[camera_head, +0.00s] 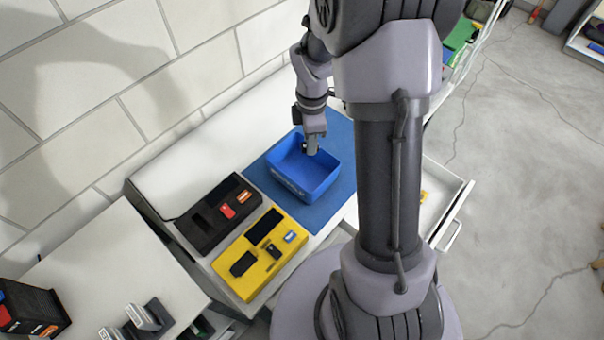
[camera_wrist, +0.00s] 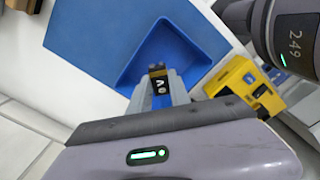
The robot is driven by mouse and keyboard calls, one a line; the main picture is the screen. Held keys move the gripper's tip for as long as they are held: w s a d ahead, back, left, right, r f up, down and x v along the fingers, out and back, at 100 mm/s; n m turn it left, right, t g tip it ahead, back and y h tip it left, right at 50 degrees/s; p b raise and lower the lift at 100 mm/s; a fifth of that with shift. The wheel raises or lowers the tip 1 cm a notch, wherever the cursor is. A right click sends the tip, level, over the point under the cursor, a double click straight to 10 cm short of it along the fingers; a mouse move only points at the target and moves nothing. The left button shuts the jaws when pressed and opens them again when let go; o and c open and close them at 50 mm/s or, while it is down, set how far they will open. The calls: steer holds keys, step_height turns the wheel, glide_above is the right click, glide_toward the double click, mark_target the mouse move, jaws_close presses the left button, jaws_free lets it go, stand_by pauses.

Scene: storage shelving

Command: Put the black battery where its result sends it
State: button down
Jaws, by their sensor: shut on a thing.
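My gripper (camera_head: 312,148) points down over the blue bin and is shut on the black battery. In the wrist view the battery (camera_wrist: 158,86) shows between the grey fingers as a dark block with a pale mark and a tan end. The blue bin (camera_head: 289,184) is open-topped, has pale lettering on its front wall and stands on a blue mat (camera_head: 337,130). The bin also shows in the wrist view (camera_wrist: 195,38), behind the battery. Whether the battery touches the bin floor I cannot tell.
A yellow device (camera_head: 236,279) with black parts and a blue piece lies in front of the mat. Beside it is a black device (camera_head: 195,234) with red and orange pieces. An open drawer (camera_head: 453,203) juts out at right. A side table (camera_head: 112,260) holds a black box (camera_head: 48,303).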

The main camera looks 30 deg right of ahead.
steer(key=c, duration=1.1)
jaws_free()
steer(key=shift+r, duration=0.1)
step_height(320, 180, up, 18)
steer(key=p, duration=0.7)
steer(key=shift+f, duration=0.25)
steer(key=s+a+r+m+t+b, duration=0.1)
steer(key=s+a+r+m+t, duration=0.1)
steer(key=s+a+m, duration=0.3)
steer(key=s+a+r+m+t+y+b, duration=0.1)
steer(key=s+a+r+m+t+b, duration=0.1)
steer(key=s+a+m, duration=0.3)
steer(key=s+a+r+m+t+y+b, duration=0.1)
steer(key=s+a+r+m, duration=0.1)
steer(key=s+a+m, duration=0.4)
steer(key=shift+s+a+r+m+t+b, duration=0.1)
steer(key=shift+s+r+m+t+b, duration=0.15)
steer(key=shift+m, duration=0.4)
steer(key=shift+s+m+t+b, duration=0.15)
steer(key=shift+s+m, duration=0.15)
steer(key=shift+m, duration=0.35)
